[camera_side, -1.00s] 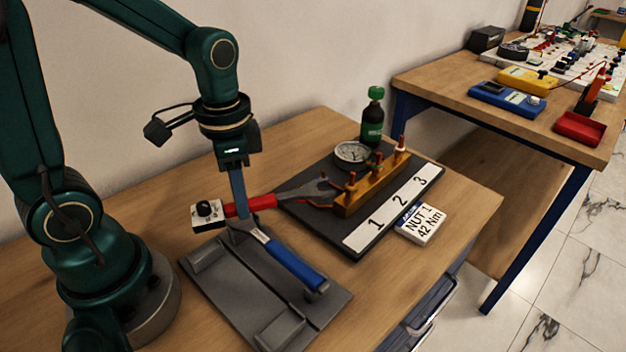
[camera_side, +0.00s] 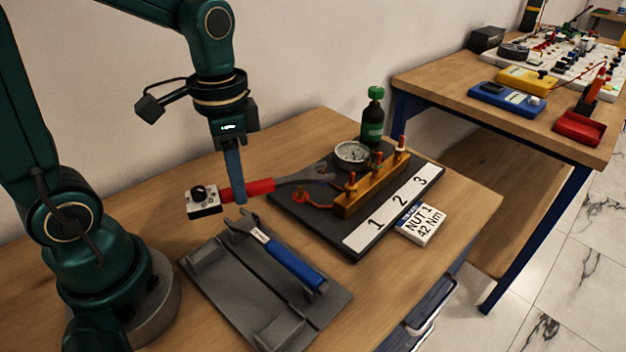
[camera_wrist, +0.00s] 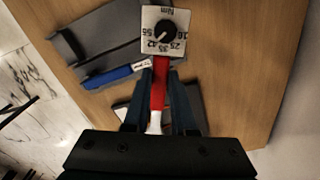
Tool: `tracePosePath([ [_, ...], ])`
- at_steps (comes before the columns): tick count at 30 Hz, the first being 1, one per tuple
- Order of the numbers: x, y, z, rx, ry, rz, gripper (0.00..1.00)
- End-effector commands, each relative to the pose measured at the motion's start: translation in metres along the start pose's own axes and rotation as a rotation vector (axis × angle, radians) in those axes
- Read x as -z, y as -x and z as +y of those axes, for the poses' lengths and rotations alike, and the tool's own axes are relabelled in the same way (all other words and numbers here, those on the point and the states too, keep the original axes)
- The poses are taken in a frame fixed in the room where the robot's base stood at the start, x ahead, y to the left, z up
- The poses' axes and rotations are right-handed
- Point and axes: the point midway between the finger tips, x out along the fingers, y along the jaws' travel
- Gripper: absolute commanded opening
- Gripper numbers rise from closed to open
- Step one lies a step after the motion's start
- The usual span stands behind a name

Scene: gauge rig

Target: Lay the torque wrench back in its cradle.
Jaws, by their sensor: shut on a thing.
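The torque wrench has a red handle (camera_side: 250,188), a grey head and a white box with a black dial (camera_side: 203,201) at its other end. My gripper (camera_side: 237,197) is shut on the red handle and holds the wrench above the table. In the wrist view my gripper (camera_wrist: 160,78) has the red handle (camera_wrist: 159,88) between its fingers, with the dial box (camera_wrist: 165,30) beyond them. The grey cradle (camera_side: 228,298) lies in front, with end blocks. A blue-handled open-ended spanner (camera_side: 290,263) lies along its right side. The cradle also shows in the wrist view (camera_wrist: 112,32).
A dark board (camera_side: 366,247) numbered 1 to 3 carries a brass block (camera_side: 372,190) with studs and a gauge (camera_side: 352,153). A green-capped bottle (camera_side: 373,122) stands behind. A NUT 1, 42 Nm sign (camera_side: 420,224) sits at the board's right edge.

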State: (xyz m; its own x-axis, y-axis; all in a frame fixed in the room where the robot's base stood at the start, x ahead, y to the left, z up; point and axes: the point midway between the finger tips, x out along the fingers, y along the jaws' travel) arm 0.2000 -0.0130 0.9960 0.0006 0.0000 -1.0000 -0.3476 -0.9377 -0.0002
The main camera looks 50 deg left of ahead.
Motion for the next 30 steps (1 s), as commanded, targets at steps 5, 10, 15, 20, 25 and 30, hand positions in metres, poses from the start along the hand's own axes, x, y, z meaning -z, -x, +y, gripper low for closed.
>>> tracePosePath([
  [5, 0.0, 0.0, 0.0, 0.0, 0.201, 0.001, 0.0],
  [10, 0.0, -0.001, 0.001, 0.0, 0.534, 0.0, 0.0],
  [15, 0.0, -0.002, 0.009, -0.001, 0.85, -0.001, 0.0],
  [20, 0.001, -0.002, 0.019, 0.0, 1.128, -0.002, 0.0],
  [25, 0.002, -0.002, 0.033, 0.0, 1.409, -0.002, 0.0],
  [30, 0.002, -0.003, 0.05, 0.001, 1.677, -0.003, 0.0],
])
